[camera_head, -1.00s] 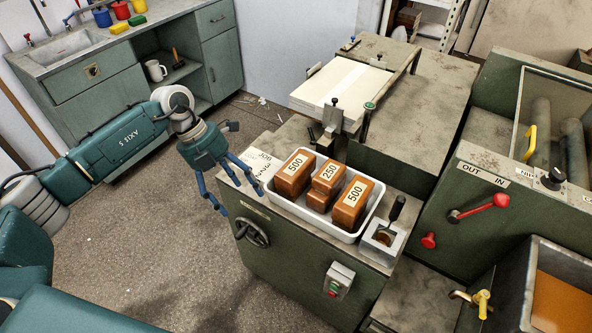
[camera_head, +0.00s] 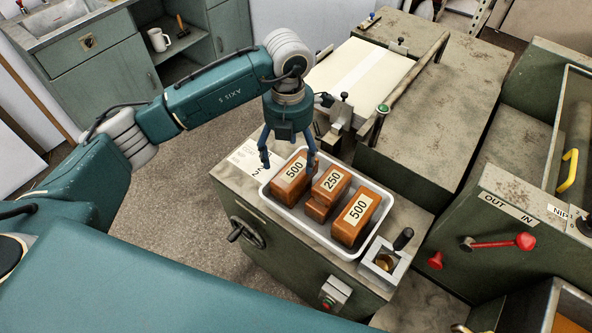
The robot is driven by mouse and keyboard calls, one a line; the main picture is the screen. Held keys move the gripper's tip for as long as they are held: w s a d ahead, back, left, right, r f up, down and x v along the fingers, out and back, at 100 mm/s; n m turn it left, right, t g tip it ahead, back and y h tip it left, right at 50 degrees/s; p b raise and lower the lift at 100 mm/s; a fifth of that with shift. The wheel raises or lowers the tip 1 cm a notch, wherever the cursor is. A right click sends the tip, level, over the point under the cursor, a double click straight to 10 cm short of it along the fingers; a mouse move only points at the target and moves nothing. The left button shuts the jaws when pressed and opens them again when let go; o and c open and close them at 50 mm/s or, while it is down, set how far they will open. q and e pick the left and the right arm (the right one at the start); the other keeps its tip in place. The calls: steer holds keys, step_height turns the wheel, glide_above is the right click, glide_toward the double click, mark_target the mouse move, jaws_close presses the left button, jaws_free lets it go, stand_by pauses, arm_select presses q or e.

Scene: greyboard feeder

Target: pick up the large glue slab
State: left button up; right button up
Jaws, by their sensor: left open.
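Three brown glue slabs lie in a white tray (camera_head: 318,240). Two larger ones are marked 500, one at the tray's left end (camera_head: 283,186) and one at its right end (camera_head: 350,232). A smaller slab marked 250 (camera_head: 319,207) lies between them. My left gripper (camera_head: 288,160) points down over the left 500 slab. Its blue fingers are spread to either side of that slab's far end, with nothing held. I cannot tell whether the fingertips touch the slab. My right gripper is not in view.
The tray stands on a green machine bench with a handwheel (camera_head: 247,230). A small metal pot (camera_head: 383,263) with a black-handled tool is right of the tray. A stack of pale boards (camera_head: 360,75) lies behind. A red lever (camera_head: 500,242) is at right.

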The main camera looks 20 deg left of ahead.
arm_select(q)
steer(key=shift+s+f, duration=0.15)
steer(key=shift+f, duration=0.55)
step_height(320, 180, down, 5)
steer(key=shift+d+r+p, duration=0.15)
steer(key=shift+r+p, duration=0.05)
steer(key=shift+p, duration=0.95)
steer(key=shift+f, duration=0.35)
steer(key=shift+c, duration=0.3)
steer(key=c, duration=1.3)
steer(key=shift+w, duration=0.2)
steer(key=shift+c, duration=0.8)
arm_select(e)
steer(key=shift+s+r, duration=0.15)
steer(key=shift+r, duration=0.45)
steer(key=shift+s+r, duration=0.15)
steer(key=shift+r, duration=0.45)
arm_select(q)
steer(key=shift+r, duration=0.1)
